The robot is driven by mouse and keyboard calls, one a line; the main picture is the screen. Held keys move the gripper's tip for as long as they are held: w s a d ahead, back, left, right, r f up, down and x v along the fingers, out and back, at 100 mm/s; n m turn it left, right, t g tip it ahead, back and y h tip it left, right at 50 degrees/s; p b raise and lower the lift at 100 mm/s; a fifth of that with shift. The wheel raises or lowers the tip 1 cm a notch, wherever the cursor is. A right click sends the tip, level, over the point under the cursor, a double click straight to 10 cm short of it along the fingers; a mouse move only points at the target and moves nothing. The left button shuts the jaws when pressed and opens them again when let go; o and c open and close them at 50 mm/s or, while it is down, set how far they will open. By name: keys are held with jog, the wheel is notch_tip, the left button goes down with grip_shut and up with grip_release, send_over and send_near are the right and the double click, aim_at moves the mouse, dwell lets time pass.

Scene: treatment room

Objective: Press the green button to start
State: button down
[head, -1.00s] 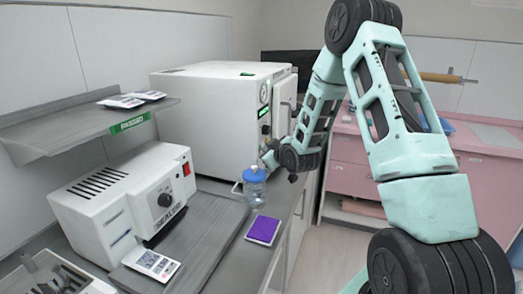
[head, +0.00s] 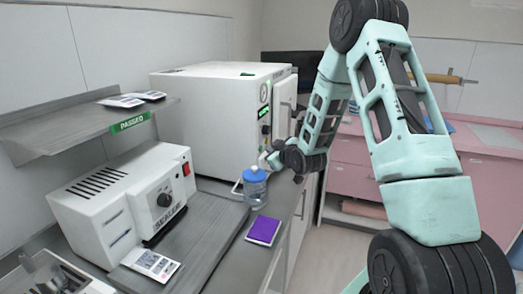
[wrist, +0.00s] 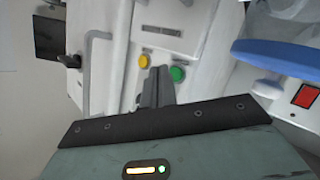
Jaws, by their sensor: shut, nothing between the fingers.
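The green button (wrist: 178,74) is a round cap on the white front of the machine in the wrist view. A yellow button (wrist: 143,61) sits to its left. My gripper (wrist: 160,70) is shut and empty, its fingertips appearing between the two buttons and close beside the green one. I cannot tell whether they touch the panel. In the head view the white machine (head: 205,122) stands at the back of the counter, and my gripper (head: 268,160) is at its lower front. The buttons cannot be made out there.
A clear bottle with a blue lid (head: 255,174) stands close below my gripper. A purple packet (head: 263,230) lies in front of it. A white sealer (head: 125,200) stands left, under a grey shelf (head: 60,129). The machine's door handle (wrist: 92,70) is left of the buttons.

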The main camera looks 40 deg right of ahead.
jog(key=shift+s+d+b, duration=0.15)
jog(key=shift+s+d, duration=0.25)
jog(key=shift+s, duration=0.3)
jog(key=shift+s+d+b, duration=0.15)
jog(key=shift+s+d, duration=0.3)
jog(key=shift+s, duration=0.3)
jog(key=shift+s+d+b, duration=0.15)
jog(key=shift+s+d, duration=0.25)
jog(key=shift+s, duration=0.3)
jog(key=s+a+r+n+g+y, duration=0.1)
jog(key=s+a+g, duration=0.3)
jog(key=s+a, duration=0.6)
jog(key=s+a+r+n+g+y, duration=0.1)
jog(key=s+a+g, duration=0.4)
jog(key=s+a, duration=0.6)
jog(key=s+a+r+n+g+y, duration=0.1)
jog(key=s+a+g, duration=0.4)
jog(key=s+a, duration=0.6)
jog(key=a+r+n, duration=0.1)
jog(key=a, duration=0.9)
jog(key=shift+s+n+y, duration=0.25)
jog(key=shift+n+y, duration=0.05)
jog(key=shift+y, duration=0.1)
